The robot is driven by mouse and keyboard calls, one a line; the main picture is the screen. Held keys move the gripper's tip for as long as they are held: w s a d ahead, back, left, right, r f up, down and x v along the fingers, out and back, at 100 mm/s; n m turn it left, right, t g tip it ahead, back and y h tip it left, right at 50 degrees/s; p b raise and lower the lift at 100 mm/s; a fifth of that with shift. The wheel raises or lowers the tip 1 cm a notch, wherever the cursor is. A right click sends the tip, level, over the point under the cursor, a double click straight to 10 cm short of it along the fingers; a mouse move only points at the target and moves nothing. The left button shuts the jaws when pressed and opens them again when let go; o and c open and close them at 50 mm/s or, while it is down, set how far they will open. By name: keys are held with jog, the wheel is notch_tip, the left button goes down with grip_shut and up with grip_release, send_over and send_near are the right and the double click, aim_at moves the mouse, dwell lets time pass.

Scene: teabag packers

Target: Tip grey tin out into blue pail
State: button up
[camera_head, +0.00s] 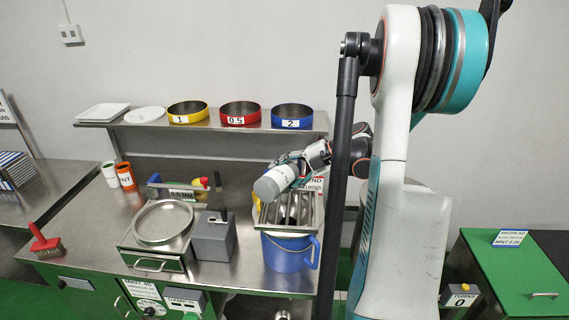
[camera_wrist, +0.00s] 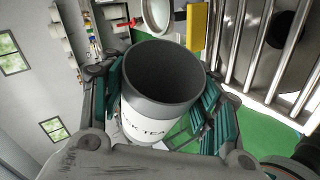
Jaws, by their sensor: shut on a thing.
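My gripper (camera_head: 295,170) is shut around the grey tin (camera_head: 273,182), which also shows in the wrist view (camera_wrist: 160,110) between the teal fingers. The tin has a white label ending in "TEA". In the head view it is tilted, its grey end to the lower left, above the left part of a barred metal grate. In the wrist view its open mouth shows a dark inside, and I cannot make out any contents. The blue pail (camera_head: 287,254) stands below the grate at the bench's front edge. The pail's mouth is hidden in the head view.
The barred metal grate (camera_head: 314,212) also fills the upper right of the wrist view (camera_wrist: 270,50). A shelf behind holds yellow, red and blue rings.

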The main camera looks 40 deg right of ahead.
jog(key=n+h, duration=0.1)
jog(key=a+h+p, duration=0.1)
jog(key=f+n+h+p, duration=0.1)
jog(key=shift+s+a+n+h, duration=0.2)
jog(key=shift+a+n+h, duration=0.05)
jog(key=shift+n+h, duration=0.05)
jog(key=shift+f+n+t+h, duration=0.15)
jog(key=shift+n+t+h, duration=0.15)
jog(key=shift+h, duration=0.3)
jog(key=shift+a+f+n+h+b, duration=0.1)
jog(key=shift+a+n+h+b, duration=0.15)
jog(key=shift+n+h+b, duration=0.65)
jog(key=shift+t+h, duration=0.4)
jog(key=shift+h, duration=0.2)
jog(key=n+h+b, duration=0.1)
jog(key=r+n+t+h+b, duration=0.1)
jog(key=h, duration=0.1)
jog(key=shift+d+r, duration=0.25)
jog(key=shift+d+r+n+t+h+b, duration=0.15)
jog(key=shift+r+n+t+h+b, duration=0.2)
jog(key=shift+n+h, duration=0.2)
